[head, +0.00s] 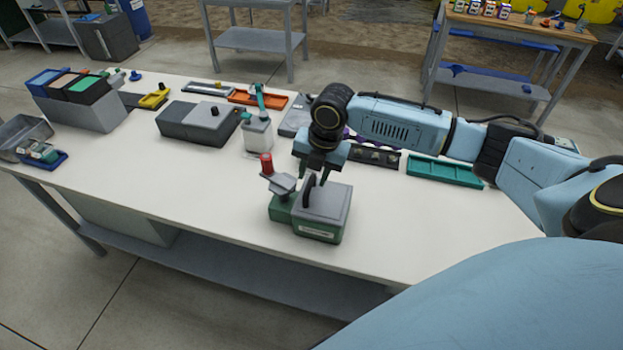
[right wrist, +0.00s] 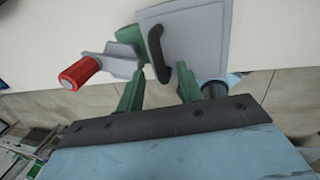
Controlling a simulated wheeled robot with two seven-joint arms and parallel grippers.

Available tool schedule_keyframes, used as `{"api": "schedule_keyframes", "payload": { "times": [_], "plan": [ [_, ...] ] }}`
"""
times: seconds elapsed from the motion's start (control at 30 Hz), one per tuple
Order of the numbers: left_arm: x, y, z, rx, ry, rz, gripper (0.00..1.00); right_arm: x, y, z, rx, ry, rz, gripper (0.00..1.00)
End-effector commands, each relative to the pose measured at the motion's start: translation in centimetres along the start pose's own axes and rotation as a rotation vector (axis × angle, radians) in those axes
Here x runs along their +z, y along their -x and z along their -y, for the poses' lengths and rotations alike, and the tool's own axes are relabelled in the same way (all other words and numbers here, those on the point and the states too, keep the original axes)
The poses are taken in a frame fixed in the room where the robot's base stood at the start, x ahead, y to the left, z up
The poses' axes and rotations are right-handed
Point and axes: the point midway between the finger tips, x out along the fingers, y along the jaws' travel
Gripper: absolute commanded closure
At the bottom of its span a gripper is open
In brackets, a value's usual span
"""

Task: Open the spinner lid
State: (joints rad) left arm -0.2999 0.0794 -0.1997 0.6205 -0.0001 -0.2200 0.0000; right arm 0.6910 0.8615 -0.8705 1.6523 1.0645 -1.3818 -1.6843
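The spinner (head: 318,230) is a small green box near the front edge of the white table. Its flat grey lid (head: 328,203) lies closed on top and carries a black curved handle (head: 308,190). A crank with a red grip (head: 266,163) is on its left side. My right gripper (head: 317,178) is just above the lid, pointing down near the handle. In the right wrist view, its fingers (right wrist: 159,88) are apart, with the handle (right wrist: 156,58) just beyond the gap, not clearly touched. The lid (right wrist: 190,35) and red grip (right wrist: 80,73) also show there. My left gripper is not in view.
Behind the spinner stand a white bottle with a teal top (head: 257,130) and a grey box (head: 200,122). A dark rack (head: 375,156) and a green tray (head: 445,171) lie to the right. The table left of the spinner is clear.

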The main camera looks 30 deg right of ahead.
Motion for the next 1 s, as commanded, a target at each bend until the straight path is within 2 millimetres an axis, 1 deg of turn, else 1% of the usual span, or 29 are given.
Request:
{"api": "schedule_keyframes", "payload": {
  "times": [0.03, 0.2, 0.5, 0.53, 0.57, 0.8, 1.0],
  "plan": [
    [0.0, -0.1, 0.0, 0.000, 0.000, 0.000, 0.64, 0.0, -0.8, 0.0, 0.000, -0.002, -0.002, 0.64],
    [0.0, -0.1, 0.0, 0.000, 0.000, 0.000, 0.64, 0.0, -2.1, 0.0, 0.001, -0.001, -0.001, 0.64],
    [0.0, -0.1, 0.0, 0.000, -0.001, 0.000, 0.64, 0.0, -2.3, 0.0, 0.001, 0.000, 0.000, 0.64],
    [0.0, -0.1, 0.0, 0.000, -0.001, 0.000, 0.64, 0.0, -2.3, 0.0, 0.001, 0.000, 0.000, 0.65],
    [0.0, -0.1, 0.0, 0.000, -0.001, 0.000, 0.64, 0.0, -2.3, 0.0, 0.001, 0.000, 0.000, 0.69],
    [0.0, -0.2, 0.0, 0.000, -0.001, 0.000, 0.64, 0.0, -2.3, 0.0, 0.001, -0.001, 0.000, 1.00],
    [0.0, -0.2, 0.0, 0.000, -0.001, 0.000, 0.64, 0.0, -2.3, 0.0, 0.001, -0.001, 0.000, 1.00]
  ]
}}
